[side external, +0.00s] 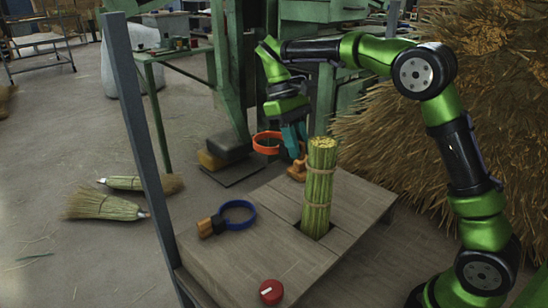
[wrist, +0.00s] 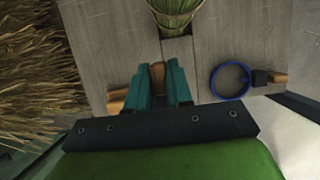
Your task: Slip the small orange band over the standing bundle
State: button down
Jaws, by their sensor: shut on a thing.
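The orange band (side external: 267,142) is a ring held up in the air, left of the bundle in the side view. My gripper (side external: 293,150) has teal fingers and is shut on what looks like the band's wooden grip. The grip (wrist: 158,72) shows between the fingertips (wrist: 163,80) in the wrist view, where the ring is hidden. The bundle (side external: 319,188) is pale green straw, tied and standing upright in an opening in the tabletop. It also shows at the top of the wrist view (wrist: 175,12). The band is apart from the bundle, not around it.
A blue ring (side external: 238,213) with a wooden grip lies on the wooden table (side external: 240,255), left of the bundle. A wooden piece (side external: 297,169) is below my fingers, behind the bundle. A red round button (side external: 271,291) is at the front edge. A straw pile (side external: 400,150) rises behind.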

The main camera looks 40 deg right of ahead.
jog(key=s+d+f+m+t, duration=0.1)
jog(key=d+m+t, duration=0.3)
jog(key=m, duration=1.4)
jog(key=s+d+f+m+t, duration=0.2)
jog(key=d+m+t, duration=0.3)
jog(key=m, duration=1.3)
jog(key=shift+s+d, duration=0.7)
jog(key=shift+d, duration=1.45)
jog(key=shift+f, duration=4.75)
jog(key=shift+f, duration=0.15)
jog(key=c, duration=1)
grip_release()
